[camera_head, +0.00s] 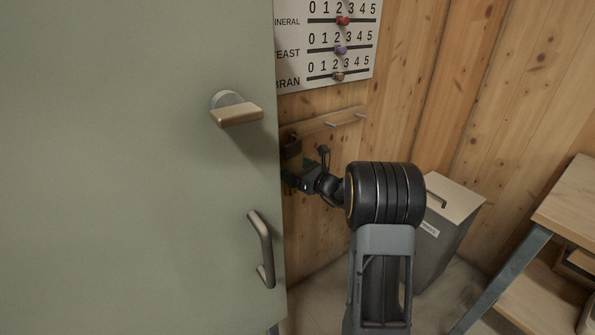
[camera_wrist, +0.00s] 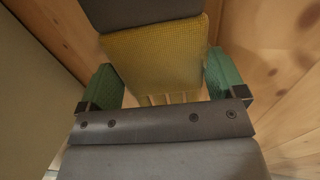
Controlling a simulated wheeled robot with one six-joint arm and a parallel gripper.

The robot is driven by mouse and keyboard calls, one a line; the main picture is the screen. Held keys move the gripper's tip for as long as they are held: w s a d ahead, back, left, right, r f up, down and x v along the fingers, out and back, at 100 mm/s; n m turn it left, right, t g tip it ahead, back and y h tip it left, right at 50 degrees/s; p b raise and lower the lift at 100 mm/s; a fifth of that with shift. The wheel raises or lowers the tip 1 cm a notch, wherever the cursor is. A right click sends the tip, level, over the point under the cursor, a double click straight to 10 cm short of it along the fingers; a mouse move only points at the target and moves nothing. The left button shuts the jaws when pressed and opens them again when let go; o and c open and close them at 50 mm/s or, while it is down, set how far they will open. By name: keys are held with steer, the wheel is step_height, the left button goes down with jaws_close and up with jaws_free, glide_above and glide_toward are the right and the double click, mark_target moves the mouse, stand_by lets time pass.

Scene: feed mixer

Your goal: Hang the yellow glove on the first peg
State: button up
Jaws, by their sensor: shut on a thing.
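The yellow glove (camera_wrist: 155,58) lies between the two green fingers of my gripper (camera_wrist: 162,82) in the wrist view, with a dark grey band across its top. My gripper is shut on it. In the head view, my gripper (camera_head: 293,181) is at the wall just below the left part of the wooden peg rail (camera_head: 312,127), partly hidden by the green-grey door. The glove's yellow part cannot be made out there. Two pegs show on the rail, a middle one (camera_head: 331,124) and a right one (camera_head: 360,115). The rail's left end is hidden, so the first peg is not seen.
The large green-grey panel (camera_head: 130,150) with a latch knob (camera_head: 236,110) and a handle (camera_head: 262,250) stands close left of my gripper. A slider board (camera_head: 325,60) hangs above the rail. A lidded grey bin (camera_head: 440,240) and a workbench (camera_head: 570,205) stand to the right.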

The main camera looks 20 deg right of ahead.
steer(key=o, duration=0.6)
steer(key=shift+o, duration=0.2)
